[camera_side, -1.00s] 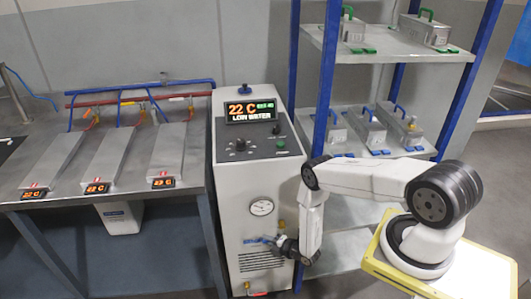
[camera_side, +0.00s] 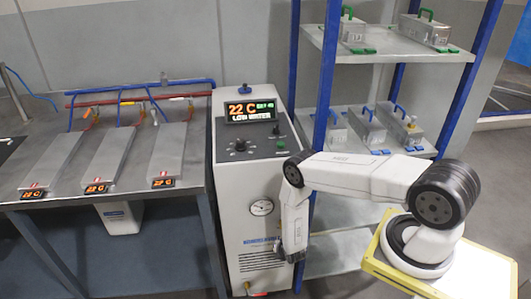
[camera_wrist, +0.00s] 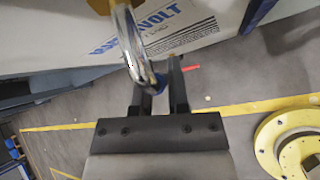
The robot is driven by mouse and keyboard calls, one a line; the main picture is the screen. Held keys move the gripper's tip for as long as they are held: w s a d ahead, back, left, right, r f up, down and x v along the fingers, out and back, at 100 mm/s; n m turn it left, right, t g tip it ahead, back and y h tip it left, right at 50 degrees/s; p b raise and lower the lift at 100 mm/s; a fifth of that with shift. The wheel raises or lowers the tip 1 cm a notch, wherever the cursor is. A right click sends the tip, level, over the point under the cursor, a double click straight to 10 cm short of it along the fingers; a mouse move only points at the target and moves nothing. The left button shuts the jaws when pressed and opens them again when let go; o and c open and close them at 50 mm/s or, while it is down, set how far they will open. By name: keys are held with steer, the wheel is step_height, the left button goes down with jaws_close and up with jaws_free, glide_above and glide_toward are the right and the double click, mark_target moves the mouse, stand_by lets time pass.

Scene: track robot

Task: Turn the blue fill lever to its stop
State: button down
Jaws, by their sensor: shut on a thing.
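My gripper (camera_side: 291,256) is low at the right front edge of the white chiller unit (camera_side: 230,215), pointing down. In the side view the lever is hidden behind my gripper and wrist. The unit's display (camera_side: 250,111) reads 22 C and LOW WATER.
A blue rack post (camera_side: 327,90) stands right of the unit. A brass fitting (camera_side: 247,287) is below.

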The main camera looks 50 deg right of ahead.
steer(key=shift+s+d+f+n+g+h, duration=0.2)
steer(key=shift+s+d+n+g+h, duration=0.35)
steer(key=shift+g+h, duration=0.2)
steer(key=c, duration=0.6)
jaws_free()
steer(key=shift+a+r, duration=0.1)
steer(key=shift+v, duration=3.8)
